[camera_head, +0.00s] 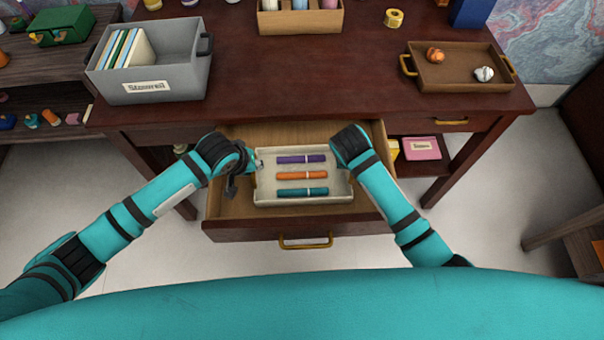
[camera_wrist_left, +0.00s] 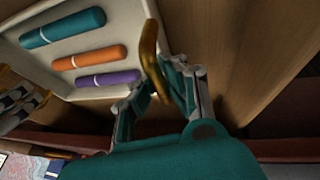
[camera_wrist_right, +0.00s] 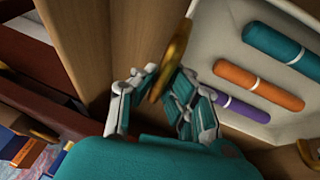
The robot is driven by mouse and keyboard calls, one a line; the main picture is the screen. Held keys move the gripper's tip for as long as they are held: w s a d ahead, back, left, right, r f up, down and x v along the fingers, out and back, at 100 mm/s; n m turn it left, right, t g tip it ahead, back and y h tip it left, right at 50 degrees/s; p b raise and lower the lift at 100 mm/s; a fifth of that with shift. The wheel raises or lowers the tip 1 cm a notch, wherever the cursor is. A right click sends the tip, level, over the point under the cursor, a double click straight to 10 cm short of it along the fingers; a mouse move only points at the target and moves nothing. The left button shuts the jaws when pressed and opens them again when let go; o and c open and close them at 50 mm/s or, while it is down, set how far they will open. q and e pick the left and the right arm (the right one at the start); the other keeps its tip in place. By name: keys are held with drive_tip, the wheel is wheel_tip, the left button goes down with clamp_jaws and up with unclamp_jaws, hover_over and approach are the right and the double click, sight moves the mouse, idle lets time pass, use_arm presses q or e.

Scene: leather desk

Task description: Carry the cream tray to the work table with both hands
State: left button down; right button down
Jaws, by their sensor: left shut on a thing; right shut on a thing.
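The cream tray (camera_head: 303,201) sits inside the open desk drawer, with a purple, an orange and a teal roll lying in it. My left gripper (camera_head: 254,164) is at the tray's left end. In the left wrist view its fingers (camera_wrist_left: 160,84) are shut on a brass handle of the cream tray (camera_wrist_left: 75,91). My right gripper is hidden behind its wrist in the head view. In the right wrist view its fingers (camera_wrist_right: 160,90) are shut on the other brass handle, beside the cream tray (camera_wrist_right: 215,75).
The drawer (camera_head: 232,207) is pulled out from the dark wooden desk (camera_head: 290,75). On the desk stand a grey bin (camera_head: 155,85) with books, a brown tray (camera_head: 460,75) with two small items, and a wooden box (camera_head: 300,22). The desk's middle is clear.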

use_arm(q)
drive_tip(key=shift+r, duration=0.15)
use_arm(e)
drive_tip(key=shift+r, duration=0.15)
